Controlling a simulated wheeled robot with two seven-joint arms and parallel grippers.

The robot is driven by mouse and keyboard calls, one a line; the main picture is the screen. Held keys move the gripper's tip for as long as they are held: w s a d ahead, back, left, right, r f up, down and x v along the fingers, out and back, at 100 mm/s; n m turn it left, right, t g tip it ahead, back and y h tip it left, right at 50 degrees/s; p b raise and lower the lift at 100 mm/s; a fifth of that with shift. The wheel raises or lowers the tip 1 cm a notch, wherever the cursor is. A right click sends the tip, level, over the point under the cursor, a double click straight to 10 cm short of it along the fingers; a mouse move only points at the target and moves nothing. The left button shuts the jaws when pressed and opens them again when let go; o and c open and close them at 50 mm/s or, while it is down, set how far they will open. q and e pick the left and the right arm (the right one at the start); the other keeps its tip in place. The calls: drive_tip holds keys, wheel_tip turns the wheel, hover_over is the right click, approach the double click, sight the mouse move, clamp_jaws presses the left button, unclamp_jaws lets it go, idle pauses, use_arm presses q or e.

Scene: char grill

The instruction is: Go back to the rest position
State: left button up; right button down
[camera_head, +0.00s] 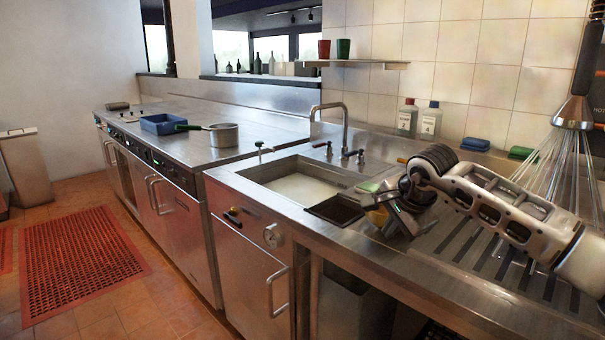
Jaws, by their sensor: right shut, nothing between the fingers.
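My right gripper (388,205) comes in from the right on a white and grey arm. It is shut and empty, low over the counter beside the right edge of the sink (262,180). A dark square tray or opening (335,210) lies just left of it. Something yellow (377,216) shows partly behind its fingers; I cannot tell what it is. A green and yellow sponge (369,187) lies at the sink's edge just behind it. My left gripper is not in view.
A tall faucet (345,125) stands behind the sink. Two bottles (407,117), a blue sponge (475,144) and a large hanging whisk (575,110) are near my right arm. A pot (222,136) and a blue bin (162,124) sit on the far counter.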

drive_tip(key=s+a+f+m+g+y, duration=0.1)
drive_tip(key=s+a+f+y, duration=0.3)
drive_tip(key=a, duration=0.3)
drive_tip(key=s+a+f+m+g+y, duration=0.1)
drive_tip(key=s+a+f+y, duration=0.2)
drive_tip(key=s+a, duration=0.35)
drive_tip(key=s+a+r+m+t+y, duration=0.3)
drive_tip(key=s+a+m+y, duration=0.6)
drive_tip(key=m, duration=0.9)
drive_tip(key=s+d+f+m+t+h, duration=0.1)
drive_tip(key=d+f+m+t+h, duration=0.35)
drive_tip(key=m, duration=0.65)
drive_tip(key=s+d+f+m+t+h, duration=0.1)
drive_tip(key=d+f+m+t+h, duration=0.35)
drive_tip(key=m, duration=0.55)
drive_tip(key=s+d+f+m+g+h, duration=0.5)
drive_tip(key=s+d+f+m, duration=0.5)
drive_tip(key=s+f+m, duration=0.3)
drive_tip(key=m, duration=0.3)
drive_tip(key=shift+s+f, duration=0.3)
drive_tip(key=shift+s, duration=0.1)
